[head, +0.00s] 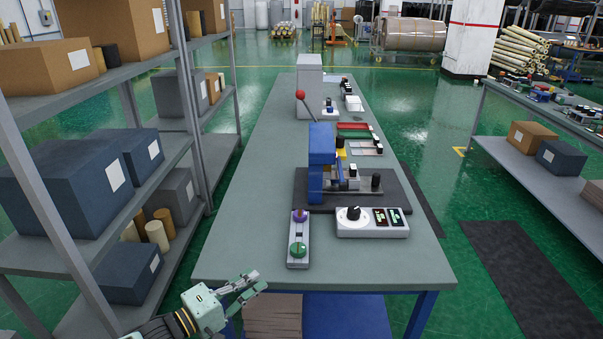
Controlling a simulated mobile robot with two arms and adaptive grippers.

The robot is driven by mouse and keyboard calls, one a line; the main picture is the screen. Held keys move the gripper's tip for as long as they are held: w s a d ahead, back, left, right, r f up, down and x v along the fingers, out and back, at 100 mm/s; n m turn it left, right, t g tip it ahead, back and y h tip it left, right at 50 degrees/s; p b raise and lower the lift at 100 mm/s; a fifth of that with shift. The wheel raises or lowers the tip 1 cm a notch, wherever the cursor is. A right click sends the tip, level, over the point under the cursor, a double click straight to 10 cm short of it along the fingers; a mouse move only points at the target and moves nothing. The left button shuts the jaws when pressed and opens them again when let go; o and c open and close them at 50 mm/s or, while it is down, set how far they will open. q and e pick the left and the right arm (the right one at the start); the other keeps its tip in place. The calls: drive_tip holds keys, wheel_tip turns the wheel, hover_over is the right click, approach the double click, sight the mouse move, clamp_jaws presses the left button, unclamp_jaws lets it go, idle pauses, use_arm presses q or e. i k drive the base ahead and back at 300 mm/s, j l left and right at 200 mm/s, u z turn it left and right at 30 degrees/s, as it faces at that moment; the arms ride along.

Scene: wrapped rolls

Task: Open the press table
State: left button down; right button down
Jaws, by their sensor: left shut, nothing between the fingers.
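The long grey press table (330,262) runs away from me on blue legs. A blue press (321,150) stands on a dark mat (401,188) on it. Its lever, tipped with a red ball (300,94), leans up and to the left. A narrow grey panel (298,228) with a purple knob and a green button lies at the front left of the mat. A white control box (372,228) with a black dial and two small displays sits to its right. My left gripper (254,283) is shut and empty near the table's front left corner, apart from the press. My right gripper is out of view.
A grey shelf rack (205,150) with boxes and rolls stands close on the left. Another table (545,100) with small parts stands on the right. Red and green trays (354,126) lie behind the press. The table's front right surface is clear.

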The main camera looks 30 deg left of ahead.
sight(362, 186)
drive_tip(key=i+j, duration=0.5)
drive_tip(key=i, duration=0.15)
drive_tip(key=i+j, duration=0.45)
drive_tip(key=i, duration=0.2)
